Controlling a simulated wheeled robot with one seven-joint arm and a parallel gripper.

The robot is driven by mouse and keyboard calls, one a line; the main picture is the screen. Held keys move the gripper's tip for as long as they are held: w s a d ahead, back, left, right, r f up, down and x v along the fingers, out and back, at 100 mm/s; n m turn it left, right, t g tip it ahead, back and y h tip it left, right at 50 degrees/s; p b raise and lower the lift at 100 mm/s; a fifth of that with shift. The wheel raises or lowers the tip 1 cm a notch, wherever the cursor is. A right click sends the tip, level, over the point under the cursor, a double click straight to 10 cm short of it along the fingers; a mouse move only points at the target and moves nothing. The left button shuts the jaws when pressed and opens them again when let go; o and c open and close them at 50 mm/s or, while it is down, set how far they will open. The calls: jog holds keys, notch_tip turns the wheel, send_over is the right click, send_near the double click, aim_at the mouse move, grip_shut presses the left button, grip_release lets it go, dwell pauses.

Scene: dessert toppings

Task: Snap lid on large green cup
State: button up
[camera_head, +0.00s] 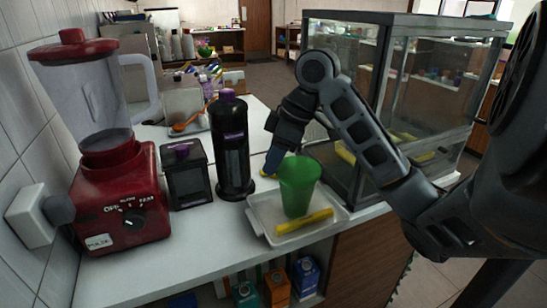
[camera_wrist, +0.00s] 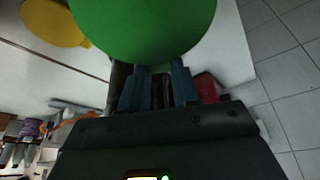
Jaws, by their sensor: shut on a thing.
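The large green cup (camera_head: 299,188) is upright over the white tray (camera_head: 340,213) at the counter's front edge. I cannot tell whether its base touches the tray. My gripper (camera_head: 274,162) reaches in at the cup's left side, with its blue fingers partly hidden there. In the wrist view, the green cup (camera_wrist: 145,25) fills the top centre, just beyond the fingertips of my gripper (camera_wrist: 158,78), which is shut on it. The exact contact is hidden. I cannot make out a lid in either view.
A yellow bar (camera_head: 305,222) lies along the tray's front. A black bottle (camera_head: 232,150), a dark box (camera_head: 186,175) and a red blender (camera_head: 118,195) stand to the left. A glass display case (camera_head: 440,90) stands close behind my arm on the right.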

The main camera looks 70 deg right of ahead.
dwell(0.3)
jog(key=o, duration=1.7)
jog(key=shift+c, duration=0.2)
jog(key=shift+r+p, duration=2.7)
jog(key=shift+r, duration=0.3)
grip_shut()
